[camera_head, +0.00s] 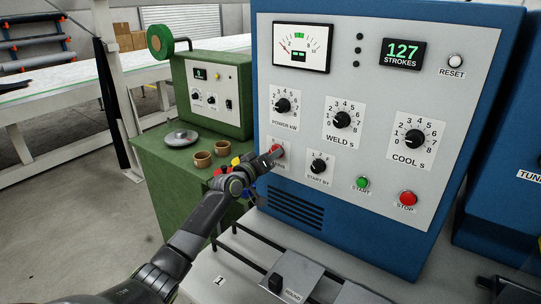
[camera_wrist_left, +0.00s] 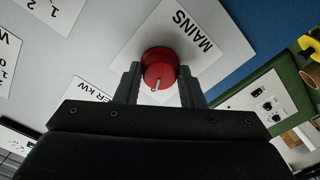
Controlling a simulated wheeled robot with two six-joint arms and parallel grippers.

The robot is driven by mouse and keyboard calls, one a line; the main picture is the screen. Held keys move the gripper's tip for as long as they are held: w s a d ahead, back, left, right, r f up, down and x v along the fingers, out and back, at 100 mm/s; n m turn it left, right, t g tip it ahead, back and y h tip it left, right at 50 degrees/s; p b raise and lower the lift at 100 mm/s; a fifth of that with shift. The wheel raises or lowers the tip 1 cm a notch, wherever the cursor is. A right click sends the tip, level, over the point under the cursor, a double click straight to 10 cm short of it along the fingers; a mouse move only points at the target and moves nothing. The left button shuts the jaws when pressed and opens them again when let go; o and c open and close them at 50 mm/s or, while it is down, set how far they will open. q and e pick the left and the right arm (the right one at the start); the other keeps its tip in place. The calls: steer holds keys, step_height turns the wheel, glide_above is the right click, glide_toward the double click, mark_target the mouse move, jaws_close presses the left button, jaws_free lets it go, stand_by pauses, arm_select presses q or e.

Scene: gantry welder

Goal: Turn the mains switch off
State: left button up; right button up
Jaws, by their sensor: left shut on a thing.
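The mains switch is a red round knob with a pale pointer mark, on a white plate labelled MAINS. In the left wrist view the knob (camera_wrist_left: 159,66) sits between the two fingers of my left gripper (camera_wrist_left: 158,85), which is shut on it. In the head view the red knob (camera_head: 277,151) shows at the lower left of the grey panel, partly hidden by my left gripper (camera_head: 268,158). My left arm reaches up to it from the lower left. My right gripper is not in view.
The blue welder's panel (camera_head: 300,100) has several black dials, a start selector (camera_head: 319,166), a green start button (camera_head: 362,183) and a red stop button (camera_head: 408,198). A green cabinet (camera_head: 165,160) with brown cups stands at left. Rails (camera_head: 240,262) run below the panel.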

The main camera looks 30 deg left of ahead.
arm_select(q)
steer(key=shift+n, duration=0.3)
steer(key=o, duration=1)
steer(key=s, duration=0.5)
steer(key=s+a, duration=0.1)
steer(key=s, duration=0.5)
steer(key=s+a, duration=0.1)
steer(key=s, duration=0.5)
steer(key=shift+s+a, duration=0.15)
steer(key=shift+a, duration=0.1)
steer(key=shift+f, duration=0.1)
